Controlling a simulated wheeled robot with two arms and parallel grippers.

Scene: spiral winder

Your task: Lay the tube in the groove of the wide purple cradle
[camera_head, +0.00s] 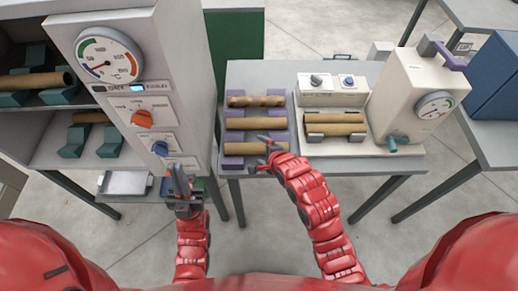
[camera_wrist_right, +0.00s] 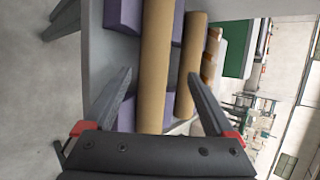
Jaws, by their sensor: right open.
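Three brown tubes lie on purple cradles on the grey table: a darker-banded back tube (camera_head: 256,101), a middle tube (camera_head: 250,124) and a front tube (camera_head: 240,149). The cradles' purple blocks (camera_head: 233,162) show at the tube ends; I cannot tell which one is the wide cradle. My right gripper (camera_head: 261,153) is open at the right end of the front tube. In the right wrist view the open gripper (camera_wrist_right: 160,74) has a tube (camera_wrist_right: 156,50) between its fingers, with another tube (camera_wrist_right: 190,60) beyond. My left gripper (camera_head: 179,182) is upright before the cabinet, with no tube visible in it.
A white machine (camera_head: 420,95) with a dial stands on the table's right, with another tube (camera_head: 335,129) on its front supports. The dial cabinet (camera_head: 165,60) stands left, beside shelves with tubes on green cradles (camera_head: 70,150). A small metal tray (camera_head: 124,183) sits below.

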